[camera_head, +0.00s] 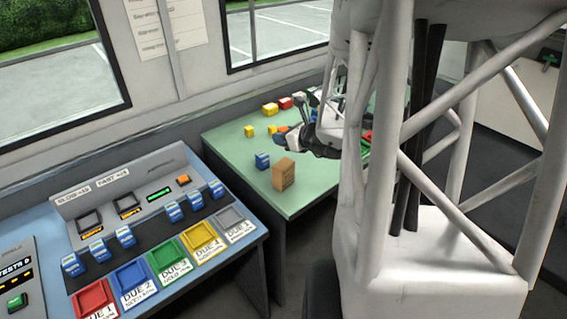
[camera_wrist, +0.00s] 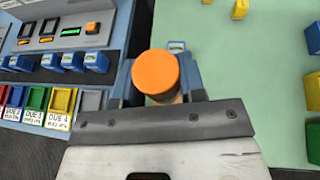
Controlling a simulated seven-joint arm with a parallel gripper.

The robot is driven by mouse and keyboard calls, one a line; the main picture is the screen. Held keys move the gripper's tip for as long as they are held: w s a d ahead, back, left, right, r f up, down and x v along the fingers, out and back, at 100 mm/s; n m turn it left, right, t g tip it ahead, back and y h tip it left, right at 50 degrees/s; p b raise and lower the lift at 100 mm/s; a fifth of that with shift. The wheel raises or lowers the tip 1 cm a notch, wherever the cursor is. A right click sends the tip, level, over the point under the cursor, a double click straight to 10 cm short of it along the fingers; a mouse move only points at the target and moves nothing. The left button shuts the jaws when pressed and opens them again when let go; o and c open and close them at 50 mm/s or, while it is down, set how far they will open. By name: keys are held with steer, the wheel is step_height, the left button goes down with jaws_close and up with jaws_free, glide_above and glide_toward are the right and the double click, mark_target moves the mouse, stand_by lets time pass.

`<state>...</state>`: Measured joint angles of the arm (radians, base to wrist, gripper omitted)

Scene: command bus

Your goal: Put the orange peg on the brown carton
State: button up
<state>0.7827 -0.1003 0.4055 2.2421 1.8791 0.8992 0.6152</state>
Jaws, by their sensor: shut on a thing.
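The orange peg (camera_wrist: 155,75) is between the blue fingers of my gripper (camera_wrist: 158,84) in the wrist view, and the fingers are shut on it. In the head view my gripper (camera_head: 290,136) is above the green table, behind and above the brown carton, with a small patch of orange at its tip. The brown carton (camera_head: 284,174) stands upright near the front left edge of the table. In the wrist view, the peg and fingers hide nearly all of it; a small tan patch shows beside the peg.
A blue block (camera_head: 262,160) stands close behind and left of the carton on the green table (camera_head: 237,171). Yellow blocks (camera_head: 269,109) and a red block (camera_head: 285,103) lie farther back. A blue control console (camera_head: 150,235) with coloured trays stands to the left, across a gap.

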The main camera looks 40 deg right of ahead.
mark_target(285, 165)
steer(key=shift+f, duration=1.95)
steer(key=shift+f, duration=0.1)
steer(key=shift+f, duration=1.9)
steer(key=shift+f, duration=0.15)
steer(key=o, duration=0.9)
steer(key=shift+s+r, duration=0.1)
steer(key=shift+r, duration=0.1)
steer(key=shift+s+r, duration=0.1)
steer(key=shift+s, duration=0.1)
steer(key=shift+v, duration=5.65)
